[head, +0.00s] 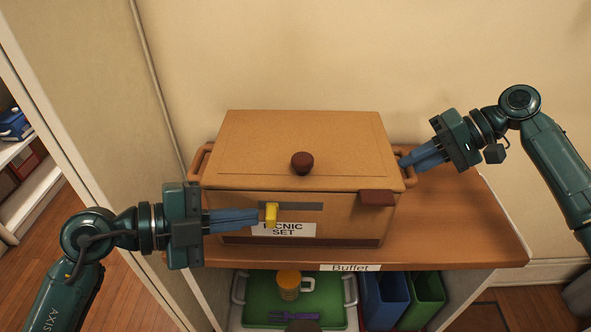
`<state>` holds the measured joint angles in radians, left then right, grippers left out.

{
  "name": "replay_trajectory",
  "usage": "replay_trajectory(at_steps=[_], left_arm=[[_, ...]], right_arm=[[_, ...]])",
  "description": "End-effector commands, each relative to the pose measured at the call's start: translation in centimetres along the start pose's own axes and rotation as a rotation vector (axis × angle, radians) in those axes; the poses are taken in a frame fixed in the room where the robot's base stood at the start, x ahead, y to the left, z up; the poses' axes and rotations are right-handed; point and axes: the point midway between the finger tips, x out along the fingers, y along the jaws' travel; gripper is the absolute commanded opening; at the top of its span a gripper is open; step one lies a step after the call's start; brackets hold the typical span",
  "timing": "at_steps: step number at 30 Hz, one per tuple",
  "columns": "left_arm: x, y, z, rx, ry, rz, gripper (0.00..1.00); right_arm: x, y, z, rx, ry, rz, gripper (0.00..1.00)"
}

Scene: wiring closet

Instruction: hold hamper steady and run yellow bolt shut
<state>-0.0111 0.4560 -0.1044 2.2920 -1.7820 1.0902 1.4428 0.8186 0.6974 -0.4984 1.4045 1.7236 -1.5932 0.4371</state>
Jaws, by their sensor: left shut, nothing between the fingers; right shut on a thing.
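The hamper (345,222), a tan box labelled "PICNIC SET", stands on the wooden counter with its lid (260,140) down and a dark round knob on top. The yellow bolt (271,214) sits on a dark strip (305,207) on the hamper's front, above the label. My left gripper (257,217) is shut and empty, its fingertips right at the bolt's left side; whether they touch it I cannot tell. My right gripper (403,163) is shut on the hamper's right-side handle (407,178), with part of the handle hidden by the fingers.
A brown block (376,198) juts from the hamper's front right corner. The counter (455,220), marked "Buffet", is clear to the right. Below it are a green tray (258,316) with an orange-topped mug (288,287) and blue and green bins (385,300). A wall stands close behind.

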Motion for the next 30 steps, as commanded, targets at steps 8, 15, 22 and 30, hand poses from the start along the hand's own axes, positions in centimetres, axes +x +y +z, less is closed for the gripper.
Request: replay_trajectory(at_steps=[8, 15, 22, 30], left_arm=[[0.8, 0.0, -0.4, 0.0, 0.001, 0.0, 0.0], [1.6, 0.0, -0.8, 0.0, 0.002, -0.001, 0.0], [2.3, 0.0, -1.2, 0.0, 0.003, -0.002, 0.0], [3.2, 0.0, -1.6, 0.0, 0.003, -0.002, 0.0]], right_arm=[[0.3, 0.4, 0.2, 0.006, -0.01, 0.008, 0.0], [0.4, 0.4, 0.2, 0.006, -0.01, 0.008, 0.0], [0.4, 0.4, 0.2, 0.006, -0.01, 0.007, 0.0], [0.4, 0.4, 0.2, 0.005, -0.01, 0.007, 0.0]])
